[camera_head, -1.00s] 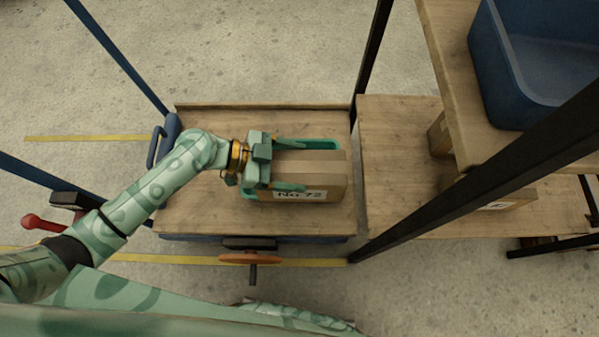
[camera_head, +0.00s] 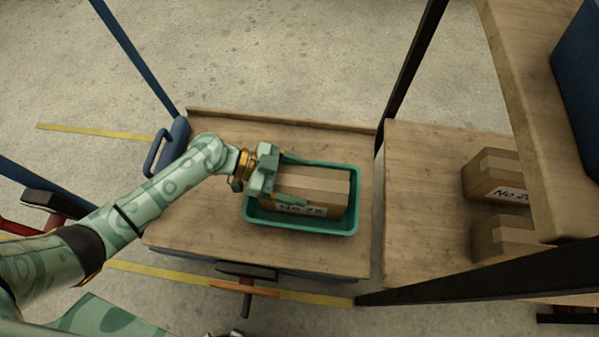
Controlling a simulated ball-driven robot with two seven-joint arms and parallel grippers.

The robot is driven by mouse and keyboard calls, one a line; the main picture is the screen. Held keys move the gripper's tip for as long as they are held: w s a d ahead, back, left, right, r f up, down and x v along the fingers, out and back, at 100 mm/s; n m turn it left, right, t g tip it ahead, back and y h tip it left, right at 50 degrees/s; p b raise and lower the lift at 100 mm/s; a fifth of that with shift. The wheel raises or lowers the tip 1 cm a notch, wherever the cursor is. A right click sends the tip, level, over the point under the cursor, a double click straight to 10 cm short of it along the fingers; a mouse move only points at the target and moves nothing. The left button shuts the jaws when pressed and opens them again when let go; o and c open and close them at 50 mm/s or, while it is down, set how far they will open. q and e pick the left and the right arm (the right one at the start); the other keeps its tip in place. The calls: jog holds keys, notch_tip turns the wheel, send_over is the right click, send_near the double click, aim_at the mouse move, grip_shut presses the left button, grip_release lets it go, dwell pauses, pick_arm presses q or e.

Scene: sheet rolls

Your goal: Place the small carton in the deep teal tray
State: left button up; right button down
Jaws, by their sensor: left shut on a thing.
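The small carton (camera_head: 318,184) is brown cardboard with a white label on its near side. It sits within the rim of the deep teal tray (camera_head: 345,228), which stands on a wooden cart top. My left gripper (camera_head: 290,180) reaches in from the left, with one finger along the carton's far side and the other at its near side. It is shut on the carton. The carton hides most of the tray's floor, so I cannot tell whether it touches the bottom. My right gripper is not in view.
The wooden cart top (camera_head: 200,220) has free room left of the tray. To the right, a wooden shelf (camera_head: 415,200) holds cartons (camera_head: 492,172), partly under a higher shelf (camera_head: 520,90) with a blue bin (camera_head: 582,75). Dark posts (camera_head: 410,75) stand between.

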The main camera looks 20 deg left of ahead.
pick_arm(q)
jog(key=shift+w+r, duration=0.1)
jog(key=o, duration=2)
jog(key=shift+o, duration=0.2)
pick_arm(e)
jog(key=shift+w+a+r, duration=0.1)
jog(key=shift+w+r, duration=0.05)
pick_arm(q)
jog(key=shift+a, duration=0.15)
jog(key=p+v, duration=0.2)
jog(key=v, duration=0.4)
jog(key=shift+s+a+r, duration=0.2)
jog(key=shift+a, duration=0.3)
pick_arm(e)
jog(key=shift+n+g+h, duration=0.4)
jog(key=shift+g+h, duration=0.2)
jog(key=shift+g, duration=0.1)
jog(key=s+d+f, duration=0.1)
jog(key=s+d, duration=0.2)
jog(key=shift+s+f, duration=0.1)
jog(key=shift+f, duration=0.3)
pick_arm(q)
jog(key=shift+s, duration=0.1)
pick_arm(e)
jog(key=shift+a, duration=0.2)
